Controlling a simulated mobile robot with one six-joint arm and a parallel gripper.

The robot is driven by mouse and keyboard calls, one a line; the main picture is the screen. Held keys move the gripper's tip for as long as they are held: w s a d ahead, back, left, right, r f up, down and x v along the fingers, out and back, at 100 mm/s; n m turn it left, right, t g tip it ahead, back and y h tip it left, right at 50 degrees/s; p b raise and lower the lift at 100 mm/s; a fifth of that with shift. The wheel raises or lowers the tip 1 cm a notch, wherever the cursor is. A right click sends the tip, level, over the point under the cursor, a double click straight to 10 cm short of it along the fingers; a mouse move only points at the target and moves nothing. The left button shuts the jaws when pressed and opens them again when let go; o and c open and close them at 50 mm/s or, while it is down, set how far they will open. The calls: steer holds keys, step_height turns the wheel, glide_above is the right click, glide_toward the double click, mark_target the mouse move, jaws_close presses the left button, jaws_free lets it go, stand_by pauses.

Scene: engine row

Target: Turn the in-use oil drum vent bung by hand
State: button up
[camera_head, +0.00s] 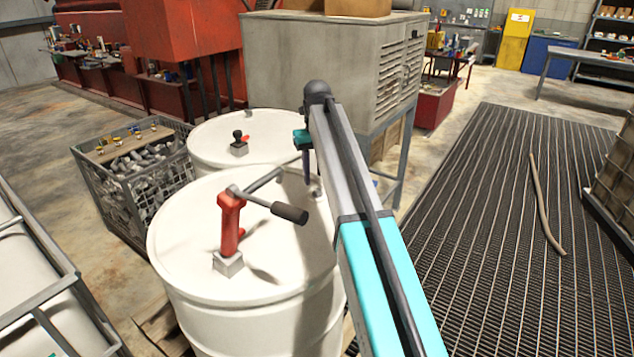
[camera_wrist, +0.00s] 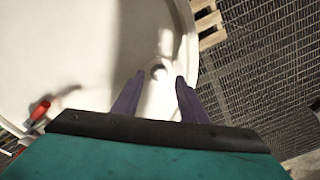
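The front white oil drum (camera_head: 190,235) carries a red hand pump (camera_head: 230,225) with a crank handle. A small grey vent bung (camera_head: 317,191) sits near the right rim of its lid. In the wrist view the bung (camera_wrist: 158,71) shows as a small round fitting on the lid (camera_wrist: 75,60), close to the rim. My gripper (camera_head: 307,180) points down over it from above. Its two dark purple fingers (camera_wrist: 160,76) are open, one on each side of the bung in the picture. I cannot tell whether they touch it or how high they are.
A second white drum (camera_head: 205,150) with a small black-knobbed fitting (camera_head: 238,143) stands behind. The pump's crank (camera_head: 290,212) reaches close to my arm. A wire crate (camera_head: 150,205) stands left, a grey louvred cabinet (camera_head: 310,70) behind. Open grating floor (camera_head: 500,220) lies right, with a hose (camera_head: 545,205).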

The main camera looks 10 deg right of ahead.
mark_target(317, 189)
step_height(317, 189, up, 11)
steer(key=b, duration=0.2)
steer(key=shift+b, duration=0.35)
steer(key=shift+s+f, duration=0.1)
